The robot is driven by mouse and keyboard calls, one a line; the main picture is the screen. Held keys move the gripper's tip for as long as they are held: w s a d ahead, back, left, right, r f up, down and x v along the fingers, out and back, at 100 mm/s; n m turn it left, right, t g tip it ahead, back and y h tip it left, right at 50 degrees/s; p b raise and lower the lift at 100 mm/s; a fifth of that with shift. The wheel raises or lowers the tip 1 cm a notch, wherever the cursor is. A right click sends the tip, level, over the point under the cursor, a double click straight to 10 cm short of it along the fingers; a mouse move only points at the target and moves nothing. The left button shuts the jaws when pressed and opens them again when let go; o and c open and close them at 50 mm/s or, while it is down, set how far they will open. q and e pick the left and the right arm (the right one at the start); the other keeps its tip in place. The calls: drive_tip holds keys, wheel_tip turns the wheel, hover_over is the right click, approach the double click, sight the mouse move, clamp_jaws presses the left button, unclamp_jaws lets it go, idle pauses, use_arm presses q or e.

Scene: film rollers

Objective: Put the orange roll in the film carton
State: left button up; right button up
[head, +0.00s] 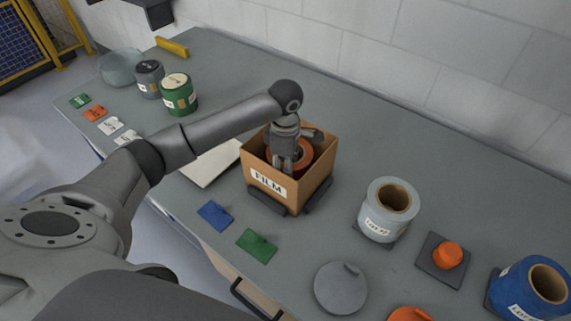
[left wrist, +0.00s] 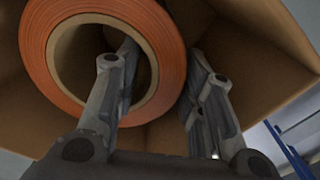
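The orange roll (head: 305,155) is inside the open cardboard carton (head: 265,184) labelled FILM, which stands on the grey table. My left gripper (head: 287,165) reaches down into the carton over the roll. In the left wrist view the roll (left wrist: 168,100) shows its orange ring and tan core, with the carton wall (left wrist: 255,50) around it. One finger reaches into the core's hole and the other is outside the ring, so the left fingers (left wrist: 160,85) straddle the roll's wall. Whether they press on it cannot be told. My right gripper is not in view.
A grey roll (head: 387,221) and a blue roll (head: 525,295) stand at the right. An orange knob (head: 447,255) sits on a dark pad. The table behind the carton is clear.

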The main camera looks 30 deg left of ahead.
use_arm(q)
drive_tip(key=shift+r, duration=0.1)
wheel_tip(320, 180, up, 12)
drive_tip(key=b, duration=0.3)
idle(0.3)
idle(0.4)
